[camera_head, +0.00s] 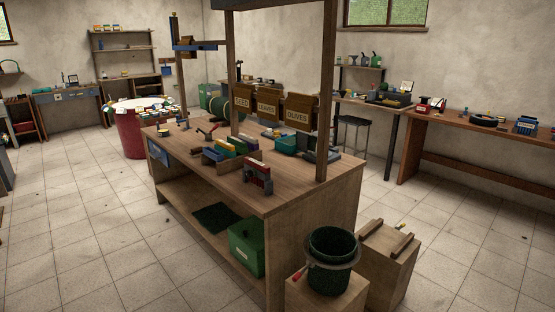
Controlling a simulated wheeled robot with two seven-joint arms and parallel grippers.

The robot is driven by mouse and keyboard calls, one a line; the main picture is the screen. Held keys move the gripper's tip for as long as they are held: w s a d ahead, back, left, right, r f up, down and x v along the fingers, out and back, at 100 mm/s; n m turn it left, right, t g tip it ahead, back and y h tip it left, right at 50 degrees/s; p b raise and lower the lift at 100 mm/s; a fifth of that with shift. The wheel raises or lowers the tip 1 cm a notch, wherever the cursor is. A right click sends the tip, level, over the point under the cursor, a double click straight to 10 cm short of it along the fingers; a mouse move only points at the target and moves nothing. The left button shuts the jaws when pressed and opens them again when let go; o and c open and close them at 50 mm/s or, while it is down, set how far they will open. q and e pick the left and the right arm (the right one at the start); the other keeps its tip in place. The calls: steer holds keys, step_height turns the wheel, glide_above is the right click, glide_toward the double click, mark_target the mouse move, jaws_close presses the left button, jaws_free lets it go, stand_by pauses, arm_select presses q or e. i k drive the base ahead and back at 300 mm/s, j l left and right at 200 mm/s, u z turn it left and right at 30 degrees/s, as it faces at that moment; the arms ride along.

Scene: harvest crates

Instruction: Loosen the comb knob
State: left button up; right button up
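I cannot make out a comb or its knob for certain in the head view. Small tools and devices stand on the central wooden workbench (222,179), too small to tell whether one of them carries the knob. Among them are a red and grey upright device (257,177) near the bench's front edge and blue, green and yellow pieces (228,148) behind it. Neither of my grippers is in view.
A red drum (130,135) stands behind left. Tiled floor (90,225) is clear at left.

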mark_target(250, 173)
steer(key=i+u, duration=0.15)
steer(key=i, duration=0.35)
steer(key=i+l+u, duration=0.2)
steer(key=i, duration=0.3)
steer(key=i+l+u, duration=0.15)
steer(key=i, duration=0.35)
